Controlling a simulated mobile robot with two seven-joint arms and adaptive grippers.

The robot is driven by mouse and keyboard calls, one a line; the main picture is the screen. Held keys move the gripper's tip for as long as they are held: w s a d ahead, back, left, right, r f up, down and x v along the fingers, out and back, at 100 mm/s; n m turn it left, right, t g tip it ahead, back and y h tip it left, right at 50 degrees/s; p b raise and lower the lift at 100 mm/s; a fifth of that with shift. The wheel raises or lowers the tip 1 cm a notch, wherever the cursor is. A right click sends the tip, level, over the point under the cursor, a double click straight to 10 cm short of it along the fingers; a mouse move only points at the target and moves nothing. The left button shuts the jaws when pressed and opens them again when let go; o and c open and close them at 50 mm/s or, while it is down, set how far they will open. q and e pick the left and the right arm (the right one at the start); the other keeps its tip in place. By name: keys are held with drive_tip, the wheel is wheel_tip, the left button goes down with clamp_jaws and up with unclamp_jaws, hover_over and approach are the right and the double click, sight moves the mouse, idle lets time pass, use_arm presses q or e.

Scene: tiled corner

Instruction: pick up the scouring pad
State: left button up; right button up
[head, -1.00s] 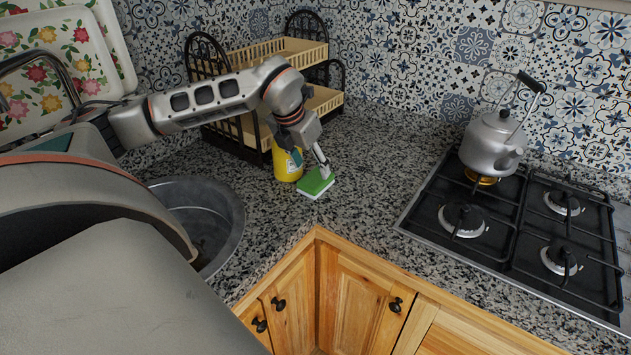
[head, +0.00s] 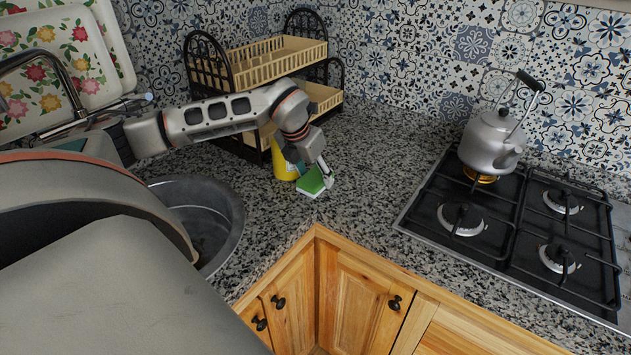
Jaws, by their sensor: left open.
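The scouring pad (head: 313,182) is a small block with a green top and a white lower layer. It lies on the speckled granite counter near the corner. My left gripper (head: 325,178) is open and low at the pad, with one finger visible at its right side. The other finger is hidden behind the gripper body or the pad, and I cannot tell whether either finger touches it. My right gripper is not in view.
A yellow bottle (head: 285,164) stands close behind the pad, partly covered by my arm. A two-tier dish rack (head: 276,56) is behind. A round sink (head: 205,215) lies left, a gas hob (head: 520,225) with a kettle (head: 491,143) right. Counter between pad and hob is clear.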

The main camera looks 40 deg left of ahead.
sight(319, 175)
use_arm(q)
drive_tip(key=shift+f, duration=0.2)
drive_tip(key=c, duration=0.7)
drive_tip(key=shift+o, duration=0.2)
drive_tip(key=shift+r, duration=0.15)
drive_tip(key=shift+r, duration=0.55)
drive_tip(key=r, duration=0.2)
drive_tip(key=shift+s+d+r, duration=0.2)
drive_tip(key=shift+d+r, duration=0.1)
drive_tip(key=shift+r, duration=0.05)
drive_tip(key=s+d+b, duration=0.2)
drive_tip(key=s+d, duration=0.9)
drive_tip(key=d, duration=0.2)
drive_tip(key=shift+o, duration=0.2)
drive_tip(key=shift+d, duration=0.1)
